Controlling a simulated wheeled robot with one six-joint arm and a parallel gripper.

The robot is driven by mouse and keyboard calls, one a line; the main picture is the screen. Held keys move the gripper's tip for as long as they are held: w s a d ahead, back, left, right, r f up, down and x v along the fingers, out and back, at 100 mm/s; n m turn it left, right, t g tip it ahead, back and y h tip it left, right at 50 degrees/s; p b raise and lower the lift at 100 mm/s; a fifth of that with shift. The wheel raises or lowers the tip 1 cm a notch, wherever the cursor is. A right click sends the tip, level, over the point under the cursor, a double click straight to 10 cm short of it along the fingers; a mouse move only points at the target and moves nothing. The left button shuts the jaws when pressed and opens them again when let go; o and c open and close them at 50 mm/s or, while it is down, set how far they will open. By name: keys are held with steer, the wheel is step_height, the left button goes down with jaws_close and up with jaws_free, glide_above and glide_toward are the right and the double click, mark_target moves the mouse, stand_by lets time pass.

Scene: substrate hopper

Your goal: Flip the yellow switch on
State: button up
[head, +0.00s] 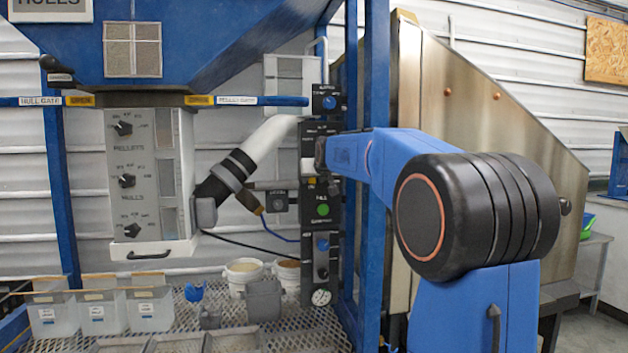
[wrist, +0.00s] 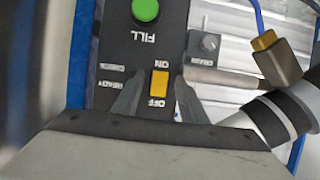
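The yellow switch (wrist: 159,84) sits on a black control panel (wrist: 118,50), between the words ON and OFF. The wrist view is upside down, with ON toward the top of the picture. I cannot tell which way the switch is set. My gripper (wrist: 157,92) is open, with one dark finger on each side of the switch. I cannot tell whether the fingers touch the panel. In the head view my gripper (head: 318,158) is in front of the same panel, and a small bit of yellow (head: 311,181) shows just below it.
A green FILL button (wrist: 146,9) is close to the switch. A grey knob box (wrist: 206,44) and a pipe with a yellow-brown fitting (wrist: 264,41) are beside the panel. A blue post (head: 374,100) stands right of the panel. Tubs and a mesh bench (head: 185,318) lie below.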

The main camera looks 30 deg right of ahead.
steer(key=shift+c, duration=0.3)
jaws_close()
steer(key=shift+f, duration=0.1)
steer(key=shift+f+t, duration=0.1)
steer(key=shift+t, duration=0.3)
steer(key=shift+d+f+t+h, duration=0.15)
steer(key=shift+t+h, duration=0.25)
steer(key=shift+t, duration=0.3)
steer(key=shift+f+t, duration=0.1)
steer(key=shift+t, duration=0.2)
